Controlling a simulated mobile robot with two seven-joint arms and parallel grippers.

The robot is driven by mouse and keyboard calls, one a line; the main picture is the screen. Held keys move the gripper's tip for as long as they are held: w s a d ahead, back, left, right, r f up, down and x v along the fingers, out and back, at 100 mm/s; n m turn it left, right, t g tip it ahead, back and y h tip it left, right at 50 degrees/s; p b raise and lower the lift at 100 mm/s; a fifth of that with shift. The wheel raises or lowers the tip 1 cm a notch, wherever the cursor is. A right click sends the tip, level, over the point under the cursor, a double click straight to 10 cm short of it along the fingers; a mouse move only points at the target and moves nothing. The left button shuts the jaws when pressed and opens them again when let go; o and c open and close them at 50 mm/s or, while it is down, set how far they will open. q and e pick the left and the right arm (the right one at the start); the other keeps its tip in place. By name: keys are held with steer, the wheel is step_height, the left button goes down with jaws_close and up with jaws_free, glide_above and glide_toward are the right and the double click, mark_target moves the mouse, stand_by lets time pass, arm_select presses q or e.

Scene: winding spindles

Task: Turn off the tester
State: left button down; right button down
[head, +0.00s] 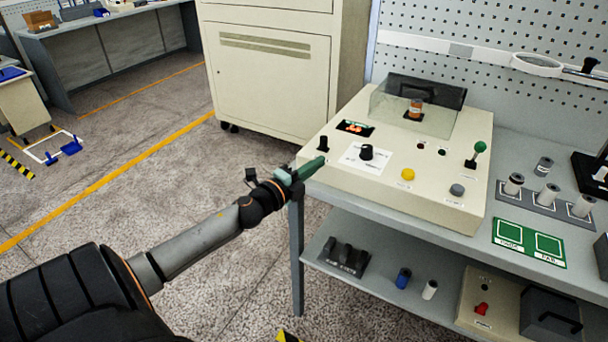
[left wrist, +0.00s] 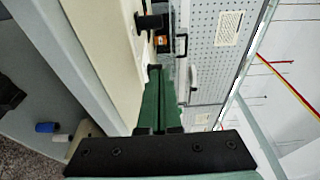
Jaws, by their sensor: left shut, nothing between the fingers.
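The tester (head: 385,185) is a cream box with a sloped panel on the grey bench. Its small display (head: 355,128) glows orange-red. A black toggle switch (head: 323,144) stands at the panel's left edge. A black knob (head: 366,152), a yellow button (head: 407,174), a grey button (head: 457,190) and a green-ball lever (head: 480,148) sit to its right. My left gripper (head: 318,163) is shut and empty, its green fingers at the panel's front left corner, just below the switch. The fingers also show in the left wrist view (left wrist: 160,100); contact with the switch cannot be told. My right gripper is out of view.
A clear cover (head: 435,112) encloses a copper-coloured spindle (head: 416,108) on the tester. Several spindles stand in a grey rack (head: 545,200) to the right, behind a green mat (head: 529,243). The lower shelf (head: 385,283) holds small parts.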

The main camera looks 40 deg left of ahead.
arm_select(q)
steer(key=shift+s, duration=2.2)
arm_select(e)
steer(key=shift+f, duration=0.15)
arm_select(q)
steer(key=shift+d, duration=0.1)
steer(key=s+d+f+n+g, duration=0.2)
steer(key=s+d+f+n, duration=0.3)
steer(key=f, duration=0.4)
steer(key=s+d+f+n+g, duration=0.35)
steer(key=s+d+f, duration=0.2)
steer(key=f, duration=0.25)
steer(key=s+d+f+n+g+h, duration=0.1)
steer(key=s+d+f+n, duration=0.2)
steer(key=d, duration=0.4)
steer(key=s+d+f+n+g+h+p, duration=0.1)
steer(key=s+d+f+n+g, duration=0.1)
steer(key=s+d+f+n, duration=0.2)
steer(key=s+d+f, duration=0.1)
steer(key=s+d, duration=0.2)
steer(key=d, duration=0.1)
steer(key=shift+s+d+h, duration=0.15)
steer(key=shift+h, duration=0.25)
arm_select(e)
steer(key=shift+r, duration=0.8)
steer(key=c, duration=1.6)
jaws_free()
